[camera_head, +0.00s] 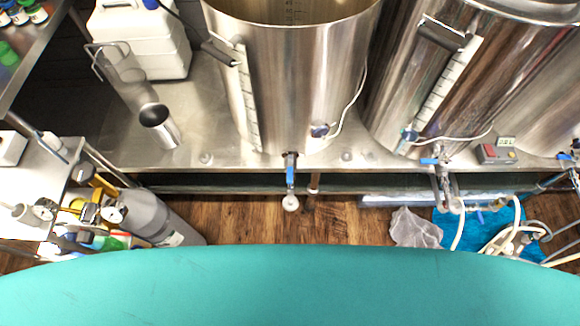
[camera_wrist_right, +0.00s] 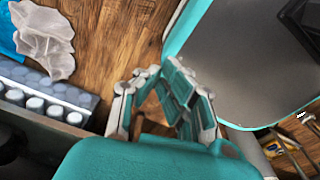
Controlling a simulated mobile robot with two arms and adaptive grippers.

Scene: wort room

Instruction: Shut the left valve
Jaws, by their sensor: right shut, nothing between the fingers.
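The left valve (camera_head: 290,175) sits at the lower front of the left steel kettle (camera_head: 300,80) in the head view. Its blue lever points toward me, in line with the outlet, which ends in a pale round tip. The middle kettle's valve (camera_head: 436,163) has a blue lever lying crosswise. My right gripper (camera_wrist_right: 160,80) shows only in the right wrist view. It is shut with nothing between its teal fingers, above the wood floor and apart from any valve. The left valve does not show in that view. My left gripper is in neither view.
A steel cup (camera_head: 160,128) and a white canister (camera_head: 140,40) are on the steel bench. A clear plastic bag (camera_head: 415,228) and hoses (camera_head: 510,235) lie at the right. Wood floor shows below the left valve.

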